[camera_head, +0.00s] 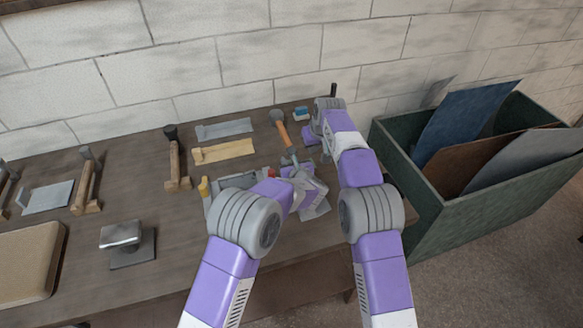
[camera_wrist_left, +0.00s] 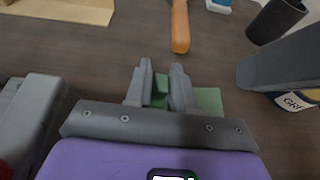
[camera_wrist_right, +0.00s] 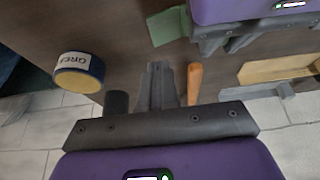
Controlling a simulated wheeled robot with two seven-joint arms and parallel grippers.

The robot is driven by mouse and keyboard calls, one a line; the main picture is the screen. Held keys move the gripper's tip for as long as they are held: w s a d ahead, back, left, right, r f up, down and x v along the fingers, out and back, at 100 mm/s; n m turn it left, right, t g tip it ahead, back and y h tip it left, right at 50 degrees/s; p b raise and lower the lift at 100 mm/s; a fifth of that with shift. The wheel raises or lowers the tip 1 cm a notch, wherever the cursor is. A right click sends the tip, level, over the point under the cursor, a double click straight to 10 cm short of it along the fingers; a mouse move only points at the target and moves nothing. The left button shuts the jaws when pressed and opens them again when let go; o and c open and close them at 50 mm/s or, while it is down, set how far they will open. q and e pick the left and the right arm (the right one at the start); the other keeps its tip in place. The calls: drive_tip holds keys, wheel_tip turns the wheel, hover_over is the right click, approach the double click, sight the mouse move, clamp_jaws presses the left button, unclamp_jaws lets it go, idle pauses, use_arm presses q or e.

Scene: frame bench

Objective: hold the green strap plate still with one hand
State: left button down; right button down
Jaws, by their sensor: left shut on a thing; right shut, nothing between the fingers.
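The green strap plate (camera_wrist_left: 209,100) lies low over the bench in the left wrist view. My left gripper (camera_wrist_left: 162,88) is shut on it, with green showing between and beside the fingers. The plate also shows in the right wrist view (camera_wrist_right: 166,27), sticking out beside my left gripper. In the head view my arms hide it. My right gripper (camera_wrist_right: 161,84) is shut and empty, apart from the plate, on the side toward the wall.
An orange-handled tool (camera_head: 283,134) and a dark cylinder (camera_wrist_right: 116,103) are near my right gripper. A yellow-and-blue labelled tin (camera_wrist_right: 79,72) stands close by. A green bin (camera_head: 480,205) with panels stands right of the bench.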

drive_tip(key=shift+f, duration=1.8)
drive_tip(key=shift+f, duration=0.5)
idle(0.6)
drive_tip(key=shift+f, duration=0.3)
drive_tip(key=shift+s+d+f, duration=0.1)
drive_tip(key=shift+s+f, duration=0.05)
drive_tip(key=shift+f, duration=0.25)
drive_tip(key=shift+r, duration=0.1)
wheel_tip(320, 180, up, 8)
drive_tip(key=shift+r, duration=0.2)
idle(0.6)
drive_tip(key=shift+r, duration=0.15)
idle(0.5)
